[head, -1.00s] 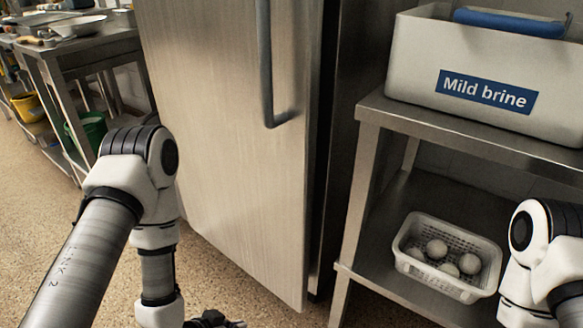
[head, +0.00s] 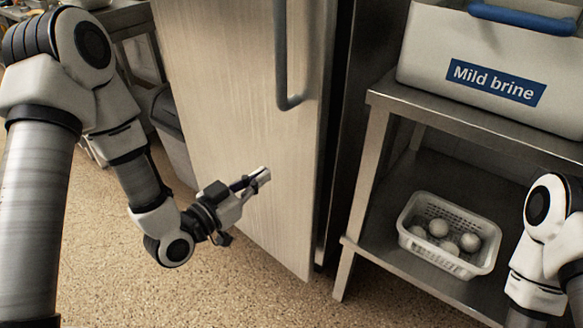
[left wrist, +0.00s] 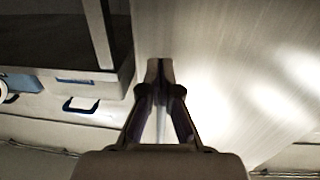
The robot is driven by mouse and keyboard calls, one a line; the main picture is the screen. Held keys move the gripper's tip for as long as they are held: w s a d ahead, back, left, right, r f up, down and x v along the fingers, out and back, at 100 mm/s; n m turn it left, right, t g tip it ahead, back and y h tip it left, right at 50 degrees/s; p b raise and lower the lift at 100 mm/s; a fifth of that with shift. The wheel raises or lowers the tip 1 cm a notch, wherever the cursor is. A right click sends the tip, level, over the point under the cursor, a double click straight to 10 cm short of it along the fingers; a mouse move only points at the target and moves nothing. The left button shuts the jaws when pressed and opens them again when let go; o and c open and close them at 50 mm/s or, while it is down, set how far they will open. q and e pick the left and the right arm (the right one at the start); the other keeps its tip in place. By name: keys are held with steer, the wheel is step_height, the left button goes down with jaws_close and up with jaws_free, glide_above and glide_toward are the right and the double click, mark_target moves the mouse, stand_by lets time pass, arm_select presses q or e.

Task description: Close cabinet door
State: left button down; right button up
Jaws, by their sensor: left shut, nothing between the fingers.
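The cabinet door (head: 215,90) is a tall brushed-steel panel with a vertical grey bar handle (head: 283,60), left of the shelf in the head view. A dark gap shows along its right edge, so it looks slightly ajar. My left gripper (head: 262,177) is shut and empty, in front of the lower part of the door, below and left of the handle. I cannot tell whether its fingertips touch the panel. In the left wrist view the shut fingers (left wrist: 160,72) point along the shiny steel panel (left wrist: 230,60). My right gripper is out of view.
A steel shelf (head: 470,115) stands right of the door. It holds a white "Mild brine" bin (head: 430,50) above and a white perforated basket (head: 420,250) with several round white items below. A grey bin (head: 172,130) stands left of the door. Speckled floor lies clear in front.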

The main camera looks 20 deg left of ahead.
mark_target(300, 149)
arm_select(q)
steer(key=b+x, duration=0.7)
steer(key=x, duration=0.2)
steer(key=shift+w+d+f, duration=0.1)
steer(key=shift+w+d, duration=0.15)
steer(key=shift+w, duration=0.15)
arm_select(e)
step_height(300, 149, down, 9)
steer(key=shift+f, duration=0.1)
